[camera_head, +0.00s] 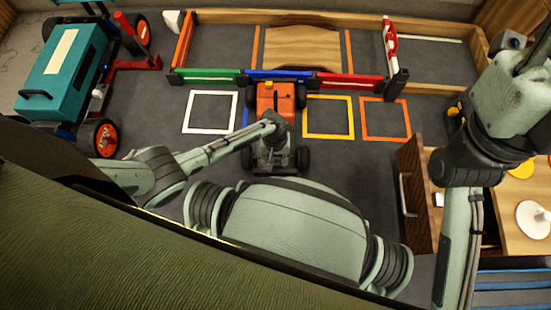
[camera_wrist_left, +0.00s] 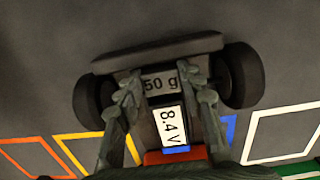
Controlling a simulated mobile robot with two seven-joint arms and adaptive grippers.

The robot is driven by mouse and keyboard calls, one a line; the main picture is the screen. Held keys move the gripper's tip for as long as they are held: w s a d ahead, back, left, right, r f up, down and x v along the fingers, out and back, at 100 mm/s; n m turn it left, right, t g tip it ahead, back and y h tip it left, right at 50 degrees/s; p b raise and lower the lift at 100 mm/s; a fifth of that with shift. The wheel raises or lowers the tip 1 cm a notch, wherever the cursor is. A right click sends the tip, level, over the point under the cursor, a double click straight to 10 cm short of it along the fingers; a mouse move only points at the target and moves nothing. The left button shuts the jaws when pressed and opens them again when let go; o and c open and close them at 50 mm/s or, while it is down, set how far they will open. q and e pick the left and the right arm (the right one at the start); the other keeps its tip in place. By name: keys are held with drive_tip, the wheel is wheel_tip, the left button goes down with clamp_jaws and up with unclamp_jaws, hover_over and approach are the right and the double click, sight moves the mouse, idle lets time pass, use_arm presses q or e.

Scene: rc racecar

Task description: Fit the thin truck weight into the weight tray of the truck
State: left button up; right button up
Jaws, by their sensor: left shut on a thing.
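The truck (camera_head: 275,97) stands on the dark floor mat, its orange front toward the fence and black wheels at the near end. The left wrist view shows its near end with a dark bumper (camera_wrist_left: 160,52) and a white battery label reading 8.4 V (camera_wrist_left: 172,126). My left gripper (camera_head: 271,128) is over the truck's near half. In the left wrist view it is shut on the thin truck weight (camera_wrist_left: 160,84), marked 50 g, between the bumper and the battery. The fingers hide the tray's sides; I cannot tell whether the weight is seated. My right gripper is out of view.
A low fence with green (camera_head: 210,76), blue and red panels stands beyond the truck. White (camera_head: 209,91), yellow and orange squares mark the floor. A teal vehicle (camera_head: 65,65) stands at left, and a wooden drawer unit (camera_head: 415,190) at right.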

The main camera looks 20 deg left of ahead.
use_arm(q)
drive_tip(key=shift+a+f, duration=0.15)
drive_tip(key=o, duration=1.3)
drive_tip(key=shift+s, duration=0.1)
drive_tip(key=shift+r, duration=0.2)
drive_tip(key=r, duration=1.1)
drive_tip(key=shift+w+r, duration=0.35)
